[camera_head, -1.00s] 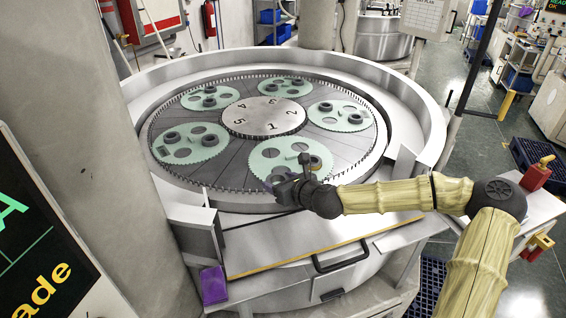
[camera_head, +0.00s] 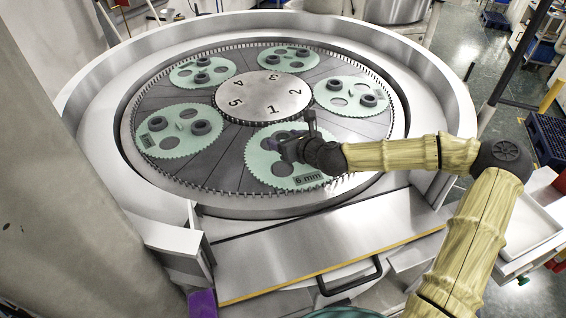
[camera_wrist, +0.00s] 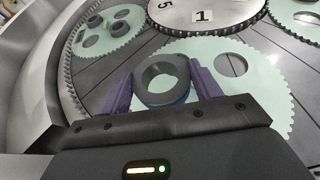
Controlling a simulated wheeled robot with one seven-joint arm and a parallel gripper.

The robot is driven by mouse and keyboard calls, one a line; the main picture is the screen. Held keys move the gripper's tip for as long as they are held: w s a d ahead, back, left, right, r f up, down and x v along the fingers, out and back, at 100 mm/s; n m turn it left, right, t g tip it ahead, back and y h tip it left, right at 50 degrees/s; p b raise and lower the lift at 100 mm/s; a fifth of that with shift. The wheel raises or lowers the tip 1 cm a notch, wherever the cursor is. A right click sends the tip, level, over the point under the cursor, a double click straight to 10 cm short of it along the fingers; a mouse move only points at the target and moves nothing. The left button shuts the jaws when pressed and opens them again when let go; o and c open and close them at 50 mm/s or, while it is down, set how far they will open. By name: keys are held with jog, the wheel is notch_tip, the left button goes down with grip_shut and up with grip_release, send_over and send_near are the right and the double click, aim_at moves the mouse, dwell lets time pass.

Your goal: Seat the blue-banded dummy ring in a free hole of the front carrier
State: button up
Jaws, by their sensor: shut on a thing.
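The dummy ring (camera_wrist: 164,84) is a thick dark grey ring with a trace of blue on its lower right side. My gripper (camera_head: 286,146) is shut on it, with a purple finger on each side in the wrist view. The front carrier (camera_head: 262,172) is a pale green toothed disc labelled "6 mm". It also shows in the wrist view (camera_wrist: 262,82). The gripper and ring are over this carrier. One open round hole shows right of the ring in the wrist view. Whether the ring touches the carrier, I cannot tell. My gripper hides part of the carrier.
The other green carriers bear dark rings, such as the left carrier (camera_head: 163,143) and the right carrier (camera_head: 333,84). A numbered steel hub (camera_head: 262,97) is at the centre. A raised steel rim (camera_head: 88,110) surrounds the plate. A steel ledge with a yellow edge (camera_head: 330,268) is in front.

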jog(key=shift+w, duration=0.15)
jog(key=shift+s+a, duration=0.15)
jog(key=shift+s, duration=0.3)
jog(key=shift+s+a+f, duration=0.1)
jog(key=shift+s+f, duration=0.05)
jog(key=p, duration=0.2)
send_over(284, 172)
notch_tip(284, 172, down, 5)
jog(key=shift+s+r, duration=0.15)
jog(key=shift+f, duration=0.35)
jog(key=shift+f+p, duration=0.45)
jog(key=shift+f, duration=1.6)
